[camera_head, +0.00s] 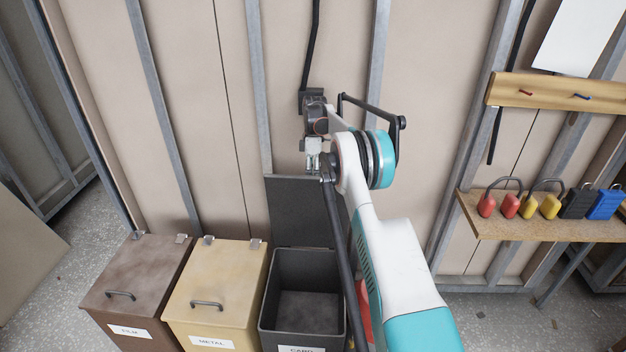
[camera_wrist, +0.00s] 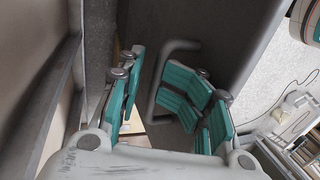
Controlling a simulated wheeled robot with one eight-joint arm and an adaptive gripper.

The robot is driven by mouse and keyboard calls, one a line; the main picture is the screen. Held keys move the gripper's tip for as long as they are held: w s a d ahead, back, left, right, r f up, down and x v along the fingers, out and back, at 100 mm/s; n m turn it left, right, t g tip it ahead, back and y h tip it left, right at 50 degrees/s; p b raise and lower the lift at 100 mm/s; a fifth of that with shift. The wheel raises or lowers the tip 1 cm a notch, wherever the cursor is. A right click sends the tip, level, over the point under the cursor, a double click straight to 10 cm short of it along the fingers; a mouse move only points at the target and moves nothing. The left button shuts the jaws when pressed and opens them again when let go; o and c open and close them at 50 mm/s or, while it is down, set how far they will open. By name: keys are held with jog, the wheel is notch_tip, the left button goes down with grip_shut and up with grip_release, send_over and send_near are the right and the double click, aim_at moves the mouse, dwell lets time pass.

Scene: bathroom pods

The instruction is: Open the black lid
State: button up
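The black lid (camera_head: 293,212) stands upright, open, at the back of the black bin (camera_head: 268,300) labelled for card, against the wall side. In the wrist view the lid's dark surface (camera_wrist: 222,30) fills the upper middle, with its grey bar handle (camera_wrist: 156,96) in front of it. My gripper (camera_head: 313,165) is above the upright lid near its top edge. In the wrist view its teal-padded fingers (camera_wrist: 158,92) are spread apart. The handle shows beyond the fingers, partly hidden by the right finger; I cannot tell whether they touch.
A brown bin (camera_head: 140,275) and a tan bin (camera_head: 215,285), both with lids shut, stand left of the black bin. A shelf (camera_head: 540,218) with several padlocks is at right, below a wooden peg rail (camera_head: 555,94). The panelled wall is close behind my gripper.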

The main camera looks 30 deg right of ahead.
jog(key=v, duration=0.7)
jog(key=shift+r, duration=0.25)
dwell(0.6)
